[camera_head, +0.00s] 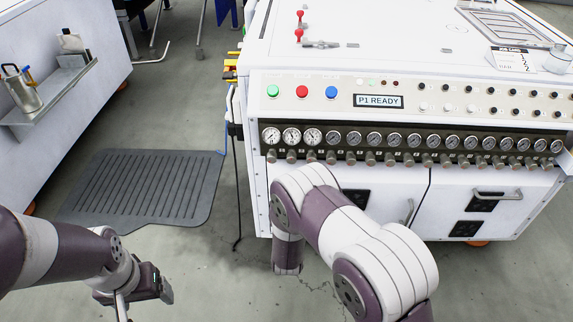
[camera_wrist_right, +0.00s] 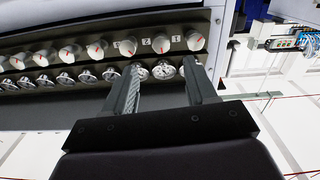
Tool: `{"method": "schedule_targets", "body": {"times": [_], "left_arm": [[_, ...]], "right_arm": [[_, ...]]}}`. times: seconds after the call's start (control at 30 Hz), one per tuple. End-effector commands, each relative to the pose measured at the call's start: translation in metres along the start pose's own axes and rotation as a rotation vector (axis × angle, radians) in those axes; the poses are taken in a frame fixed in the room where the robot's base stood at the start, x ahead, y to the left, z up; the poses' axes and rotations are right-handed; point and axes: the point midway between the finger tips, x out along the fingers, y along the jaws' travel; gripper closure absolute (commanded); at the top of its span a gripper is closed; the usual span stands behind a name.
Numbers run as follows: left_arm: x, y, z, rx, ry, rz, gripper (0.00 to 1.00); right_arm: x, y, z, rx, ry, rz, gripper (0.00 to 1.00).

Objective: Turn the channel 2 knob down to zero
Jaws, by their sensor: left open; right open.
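The channel 2 knob (camera_head: 291,157) is the second from the left in the row under the gauges. In the right wrist view, where the panel appears upside down, it seems to be the second knob from the right end (camera_wrist_right: 161,43), with a red pointer mark. My right gripper (camera_wrist_right: 161,64) is open, its two fingers spread in front of the gauges near that knob, with nothing between them; whether it touches the panel cannot be told. In the head view my right arm hides this gripper. My left gripper (camera_head: 143,297) is open and empty, low over the floor at left.
The neighbouring channel 1 knob (camera_head: 271,156) and channel 3 knob (camera_head: 311,156) stand close on either side. Several gauges (camera_head: 374,139) line the panel. Coloured buttons (camera_head: 301,91) and a "P1 READY" display (camera_head: 378,101) sit above. A dark mat (camera_head: 145,188) lies on the floor.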

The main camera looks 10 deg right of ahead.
Motion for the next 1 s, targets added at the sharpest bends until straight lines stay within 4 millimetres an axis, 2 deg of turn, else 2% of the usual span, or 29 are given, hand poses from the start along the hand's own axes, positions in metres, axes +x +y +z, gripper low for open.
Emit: {"method": "schedule_targets", "body": {"times": [0.03, 0.2, 0.33, 0.5, 0.73, 0.77, 0.9, 0.93, 1.0], "left_arm": [[0.009, 0.000, 0.001, 0.000, 0.000, 0.000, 0.20], [0.022, 0.000, 0.003, 0.000, 0.000, 0.000, 0.20], [0.029, 0.000, 0.004, 0.000, 0.000, 0.000, 0.20], [0.032, 0.000, 0.004, 0.000, 0.000, 0.000, 0.20], [0.032, 0.000, 0.004, 0.000, 0.000, 0.000, 0.20], [0.032, 0.000, 0.004, 0.000, 0.000, 0.000, 0.20], [0.032, 0.000, 0.004, 0.000, 0.000, 0.000, 0.20], [0.032, 0.000, 0.004, 0.000, 0.000, 0.000, 0.20], [0.032, 0.000, 0.004, 0.000, 0.000, 0.000, 0.20]], "right_arm": [[0.013, 0.000, 0.004, 0.002, 0.003, 0.004, 0.44], [0.057, 0.000, 0.005, 0.002, 0.003, 0.002, 0.44], [0.082, 0.000, 0.004, 0.001, 0.002, 0.000, 0.44], [0.098, 0.000, 0.002, 0.000, 0.000, -0.001, 0.44], [0.099, 0.000, 0.001, -0.001, -0.002, -0.002, 0.44], [0.099, 0.000, 0.001, -0.001, -0.002, -0.002, 0.47], [0.099, 0.000, 0.001, -0.001, -0.001, -0.002, 0.92], [0.099, 0.000, 0.001, -0.001, -0.001, -0.002, 1.00], [0.099, 0.000, 0.001, -0.001, -0.001, -0.002, 1.00]]}}
